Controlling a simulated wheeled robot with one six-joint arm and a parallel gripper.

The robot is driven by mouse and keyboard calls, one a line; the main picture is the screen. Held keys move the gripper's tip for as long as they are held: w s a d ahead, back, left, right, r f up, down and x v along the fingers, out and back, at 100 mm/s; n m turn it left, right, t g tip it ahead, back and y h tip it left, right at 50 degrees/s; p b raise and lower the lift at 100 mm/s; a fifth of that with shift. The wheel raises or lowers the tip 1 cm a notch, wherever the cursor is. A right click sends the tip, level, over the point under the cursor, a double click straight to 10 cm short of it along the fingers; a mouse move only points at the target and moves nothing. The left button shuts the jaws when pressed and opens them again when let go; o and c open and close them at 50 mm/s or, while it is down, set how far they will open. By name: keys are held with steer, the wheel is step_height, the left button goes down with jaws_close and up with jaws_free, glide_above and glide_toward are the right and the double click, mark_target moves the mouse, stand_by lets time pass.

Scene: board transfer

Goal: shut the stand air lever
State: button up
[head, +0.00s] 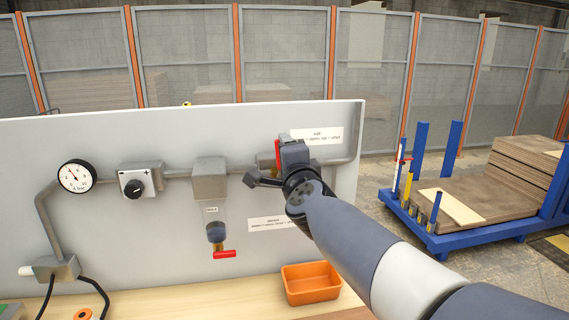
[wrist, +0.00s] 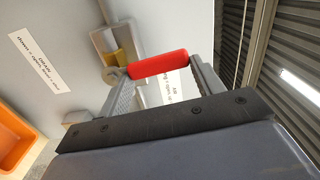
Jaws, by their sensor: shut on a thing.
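The stand air lever (head: 278,155) is a red handle on the pipe at the right of the grey panel. In the head view it looks upright, across the pipe, partly hidden by my gripper (head: 284,160). In the wrist view the red handle (wrist: 158,66) lies between the two fingers of my gripper (wrist: 160,72), which is shut on it. A valve body with a brass part (wrist: 122,57) shows behind the handle. The air label (head: 317,135) sits just right of the lever, partly covered by my gripper.
A second red lever (head: 225,254) lies level under the filter bowl (head: 216,232). A gauge (head: 76,177) and a regulator knob (head: 135,187) are further left. An orange bin (head: 311,283) stands on the wooden bench below. A blue cart (head: 470,222) with boards is at right.

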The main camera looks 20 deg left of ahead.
steer(key=shift+w+d+f+m, duration=0.15)
steer(key=shift+d+m, duration=0.1)
steer(key=shift+m, duration=0.25)
steer(key=shift+b, duration=0.3)
steer(key=o, duration=1.4)
steer(key=v, duration=1.1)
steer(key=shift+p, duration=0.35)
steer(key=shift+w, duration=0.2)
steer(key=x, duration=1)
steer(key=shift+w+a+b, duration=0.2)
steer(key=shift+w+b, duration=0.05)
steer(key=shift+b, duration=0.05)
